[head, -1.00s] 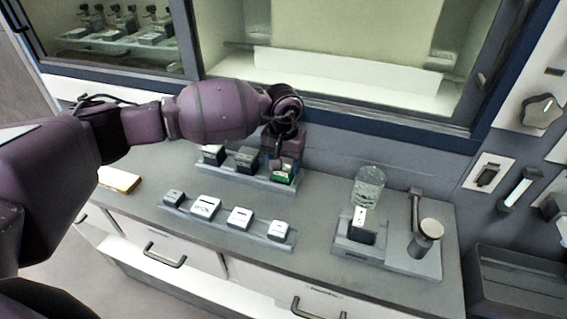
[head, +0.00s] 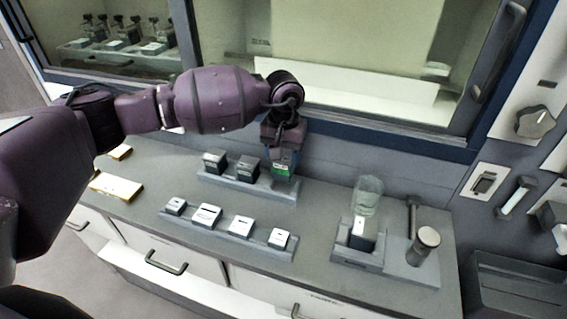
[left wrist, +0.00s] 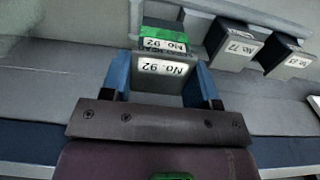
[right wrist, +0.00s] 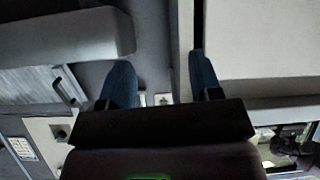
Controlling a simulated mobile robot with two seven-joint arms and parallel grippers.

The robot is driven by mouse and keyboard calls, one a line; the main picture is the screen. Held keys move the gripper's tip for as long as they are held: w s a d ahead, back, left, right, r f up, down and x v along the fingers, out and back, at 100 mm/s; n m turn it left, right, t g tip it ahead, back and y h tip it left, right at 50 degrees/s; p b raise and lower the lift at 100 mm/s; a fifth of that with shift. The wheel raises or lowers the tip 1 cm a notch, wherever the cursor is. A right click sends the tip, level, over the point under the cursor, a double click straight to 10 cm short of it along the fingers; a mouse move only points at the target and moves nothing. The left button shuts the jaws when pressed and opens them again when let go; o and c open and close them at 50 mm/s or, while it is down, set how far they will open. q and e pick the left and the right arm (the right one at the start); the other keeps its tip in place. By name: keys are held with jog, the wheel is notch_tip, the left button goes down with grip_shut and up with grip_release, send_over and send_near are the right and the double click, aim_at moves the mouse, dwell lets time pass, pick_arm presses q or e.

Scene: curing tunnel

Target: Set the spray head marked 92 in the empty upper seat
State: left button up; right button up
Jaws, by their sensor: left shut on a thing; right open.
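My left gripper (head: 282,152) points down at the right end of the back rack on the counter. It is shut on the spray head (left wrist: 160,70), a dark block with a green band and white labels reading No. 92. The green band (head: 281,169) also shows in the head view, just above the rack (head: 285,192). The rack's right end shows no other block under it. Two dark blocks (head: 214,162) (head: 246,168) stand in this rack to the left; one reads No. 72 (left wrist: 238,46) in the left wrist view. My right gripper (right wrist: 160,85) is open and empty, seen only in its wrist view.
A front rack (head: 222,228) holds several pale-topped blocks. At right, a fixture (head: 358,258) holds a labelled block with a clear jar (head: 368,192) behind it, beside a grey cylinder (head: 427,240). Yellow pads (head: 116,186) lie at left. A window frame (head: 390,124) edges the counter's back.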

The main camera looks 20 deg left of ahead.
pick_arm(q)
jog(key=shift+r, duration=1.8)
